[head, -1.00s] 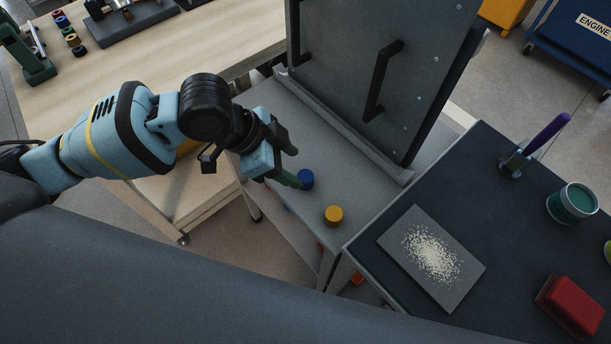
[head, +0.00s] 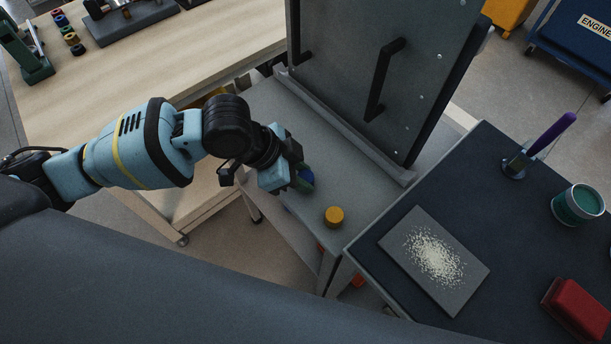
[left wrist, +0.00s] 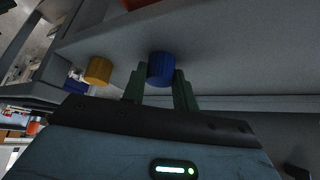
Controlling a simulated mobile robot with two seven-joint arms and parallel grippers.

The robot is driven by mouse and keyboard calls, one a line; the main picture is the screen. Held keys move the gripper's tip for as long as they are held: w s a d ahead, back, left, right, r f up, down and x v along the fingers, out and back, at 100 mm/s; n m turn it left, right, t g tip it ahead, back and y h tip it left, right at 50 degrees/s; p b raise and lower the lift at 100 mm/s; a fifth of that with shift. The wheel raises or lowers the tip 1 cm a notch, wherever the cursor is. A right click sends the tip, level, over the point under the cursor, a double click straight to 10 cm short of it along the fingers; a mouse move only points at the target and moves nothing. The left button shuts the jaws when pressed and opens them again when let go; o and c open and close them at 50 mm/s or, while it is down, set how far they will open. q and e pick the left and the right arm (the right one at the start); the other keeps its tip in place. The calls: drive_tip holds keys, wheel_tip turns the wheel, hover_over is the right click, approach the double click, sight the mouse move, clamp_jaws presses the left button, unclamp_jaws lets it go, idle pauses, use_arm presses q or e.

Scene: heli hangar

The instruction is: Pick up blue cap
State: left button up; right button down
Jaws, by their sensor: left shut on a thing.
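The blue cap (head: 306,180) stands on the grey bench surface, partly hidden by my left gripper (head: 301,180) in the head view. In the left wrist view the blue cap (left wrist: 161,68) sits between the two green fingers of my left gripper (left wrist: 160,82). The fingers are closed on its sides. From these views I cannot tell whether the cap is clear of the surface. My right gripper is not in view.
A yellow cap (head: 334,217) stands close to the blue one, and it also shows in the left wrist view (left wrist: 98,70). A grey upright panel with black handles (head: 400,80) rises behind. A dark table (head: 480,190) with a speckled plate (head: 434,259) is at the right.

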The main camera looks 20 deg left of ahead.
sight(301, 176)
use_arm(q)
drive_tip(key=shift+r, duration=0.15)
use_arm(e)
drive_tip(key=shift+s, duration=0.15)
use_arm(q)
drive_tip(key=shift+r, duration=0.55)
wheel_tip(301, 176, up, 2)
drive_tip(key=shift+r+p, duration=0.1)
drive_tip(key=shift+p, duration=0.3)
drive_tip(key=s+a, duration=0.3)
drive_tip(key=a, duration=0.4)
drive_tip(key=s+a+r, duration=0.1)
drive_tip(key=s+a, duration=0.3)
drive_tip(key=a, duration=0.3)
drive_tip(key=shift+a+r+p, duration=0.2)
drive_tip(key=shift+r+p, duration=0.05)
drive_tip(key=shift+p, duration=0.05)
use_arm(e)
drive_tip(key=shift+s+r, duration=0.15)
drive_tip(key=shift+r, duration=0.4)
